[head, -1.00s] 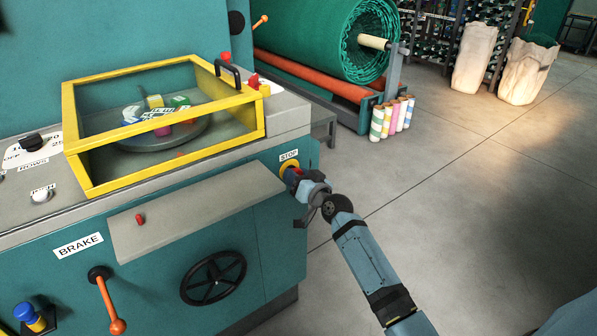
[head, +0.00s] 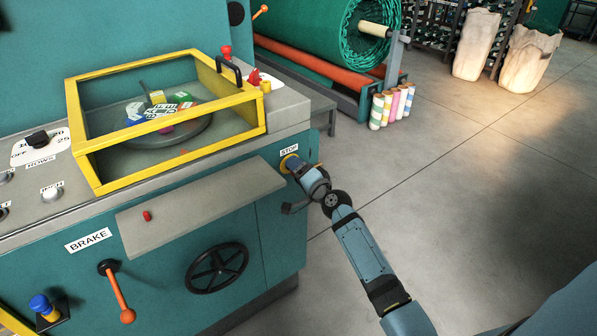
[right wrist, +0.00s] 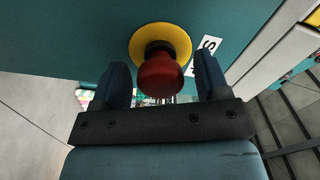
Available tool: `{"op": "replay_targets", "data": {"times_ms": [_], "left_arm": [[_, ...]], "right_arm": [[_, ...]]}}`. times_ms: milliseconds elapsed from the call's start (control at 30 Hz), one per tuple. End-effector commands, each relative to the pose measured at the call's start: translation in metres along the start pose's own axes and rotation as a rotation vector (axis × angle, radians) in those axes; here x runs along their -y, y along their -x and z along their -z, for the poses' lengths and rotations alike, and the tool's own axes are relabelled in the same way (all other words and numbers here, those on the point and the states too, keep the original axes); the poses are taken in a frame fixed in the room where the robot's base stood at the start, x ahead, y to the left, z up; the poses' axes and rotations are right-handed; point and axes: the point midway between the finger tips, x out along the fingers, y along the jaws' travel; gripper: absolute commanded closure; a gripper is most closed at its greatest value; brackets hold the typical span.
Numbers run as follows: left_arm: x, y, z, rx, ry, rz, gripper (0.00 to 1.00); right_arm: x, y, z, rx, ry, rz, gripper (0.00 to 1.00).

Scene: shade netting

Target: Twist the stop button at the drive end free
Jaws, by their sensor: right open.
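The stop button is a red mushroom knob (right wrist: 160,76) on a round yellow plate (right wrist: 160,45), on the teal end wall of the machine. In the head view the yellow plate (head: 288,163) shows beside the STOP label (head: 289,149), and my right gripper hides the red knob. My right gripper (right wrist: 161,82) is open, with one finger on each side of the red knob. Gaps show between the knob and both fingers. In the head view the right gripper (head: 298,170) is up against the stop button's place. My left gripper is not in view.
A yellow-framed guard (head: 170,140) covers a round plate with coloured blocks. Below are a BRAKE lever (head: 118,295), a black handwheel (head: 217,268) and a grey ledge (head: 200,208). A green net roll (head: 320,45) and coloured tubes (head: 391,106) stand behind. The floor at right is clear.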

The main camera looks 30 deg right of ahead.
Motion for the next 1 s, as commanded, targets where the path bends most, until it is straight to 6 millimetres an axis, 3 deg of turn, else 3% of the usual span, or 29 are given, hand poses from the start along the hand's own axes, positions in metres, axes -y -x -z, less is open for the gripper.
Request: {"op": "replay_targets", "data": {"times_ms": [500, 867, 1000], "left_arm": [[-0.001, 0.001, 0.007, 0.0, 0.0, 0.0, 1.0], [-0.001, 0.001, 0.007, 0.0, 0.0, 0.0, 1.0], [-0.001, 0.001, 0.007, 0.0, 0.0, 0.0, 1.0]], "right_arm": [[0.0, 0.041, 0.0, 0.001, 0.002, -0.001, 0.31], [0.0, 0.046, 0.0, 0.0, 0.002, 0.0, 0.31], [0.0, 0.046, 0.0, 0.0, 0.002, 0.0, 0.02]]}}
